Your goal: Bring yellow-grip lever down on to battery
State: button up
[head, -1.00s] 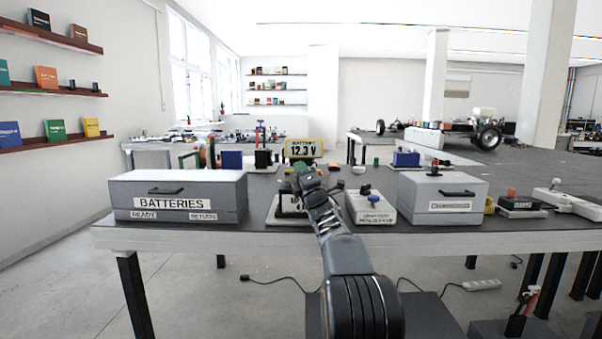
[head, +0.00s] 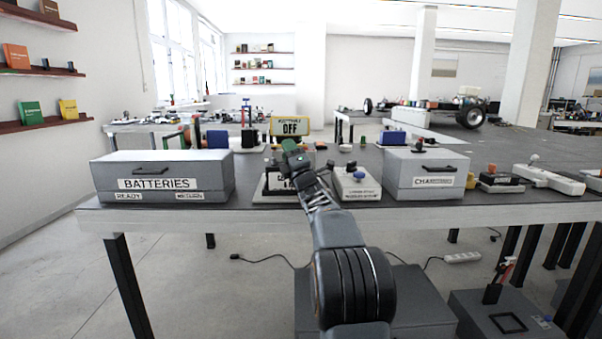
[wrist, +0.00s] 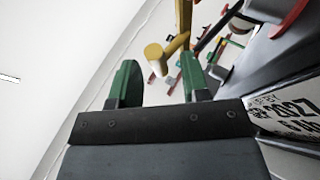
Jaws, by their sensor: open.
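The yellow-grip lever shows in the wrist view as a yellow cylinder (wrist: 156,56), its end towards me. It appears between and just beyond the green fingertips of my gripper (wrist: 158,78), which are apart with nothing held. I cannot tell whether they touch the grip. A dark body with a white printed label (wrist: 290,108), probably the battery, is at the right of the wrist view. In the head view my gripper (head: 291,150) is over the stand (head: 270,190) at the table's front edge. My arm partly hides the stand, and the lever cannot be made out there.
A grey BATTERIES box (head: 160,170) stands to the left and a second grey box (head: 425,170) to the right. A white unit with a knob (head: 357,186) is close right of my arm. Behind, a yellow-framed display (head: 290,127) reads OFF.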

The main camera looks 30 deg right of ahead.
jog(key=v, duration=1.1)
jog(key=shift+s, duration=0.45)
jog(key=shift+c, duration=0.2)
